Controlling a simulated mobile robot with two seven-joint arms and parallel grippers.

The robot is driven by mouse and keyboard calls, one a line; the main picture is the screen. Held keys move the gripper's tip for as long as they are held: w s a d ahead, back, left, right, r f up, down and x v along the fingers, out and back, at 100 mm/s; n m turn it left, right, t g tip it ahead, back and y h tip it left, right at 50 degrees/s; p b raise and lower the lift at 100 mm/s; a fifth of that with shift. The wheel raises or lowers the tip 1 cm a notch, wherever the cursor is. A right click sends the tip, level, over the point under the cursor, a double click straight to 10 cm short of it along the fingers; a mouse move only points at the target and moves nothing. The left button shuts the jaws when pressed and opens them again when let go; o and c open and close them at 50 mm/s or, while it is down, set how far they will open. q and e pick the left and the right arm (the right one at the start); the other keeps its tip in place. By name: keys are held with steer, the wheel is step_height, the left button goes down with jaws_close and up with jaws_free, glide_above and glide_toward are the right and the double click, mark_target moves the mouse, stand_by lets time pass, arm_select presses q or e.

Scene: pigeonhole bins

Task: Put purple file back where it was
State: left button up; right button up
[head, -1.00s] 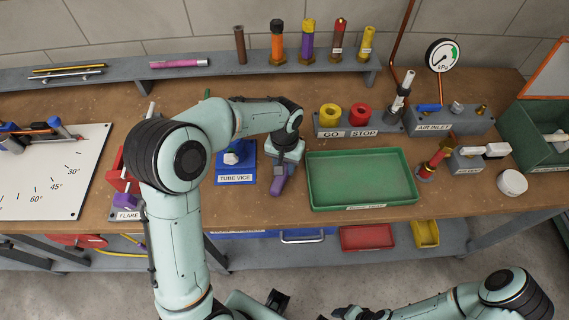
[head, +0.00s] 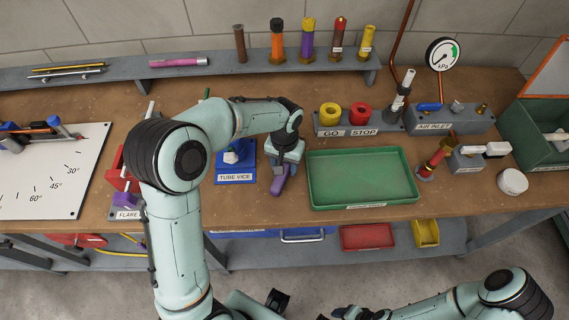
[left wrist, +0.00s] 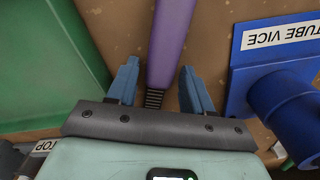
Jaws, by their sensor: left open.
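The purple file (head: 278,185) lies on the brown bench between the blue tube vice and the green tray; its upper part is hidden under my left gripper in the head view. My left gripper (head: 284,165) points down over it. In the left wrist view the purple handle (left wrist: 172,40) and a dark ribbed part (left wrist: 154,98) run between the two blue-grey fingers of my left gripper (left wrist: 158,80). The fingers are open, with gaps on both sides of the file. My right gripper (head: 358,313) is at the bottom edge, partly cut off; its fingers are unclear.
The blue tube vice (head: 235,178) and green tray (head: 363,204) flank the left gripper closely. The grey rear shelf (head: 220,68) holds a pink tube (head: 178,62) and several upright tools. GO and STOP buttons (head: 346,131) stand behind the tray.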

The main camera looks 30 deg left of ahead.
arm_select(q)
steer(key=shift+o, duration=1.1)
steer(key=shift+r, duration=0.1)
steer(key=shift+r, duration=3.65)
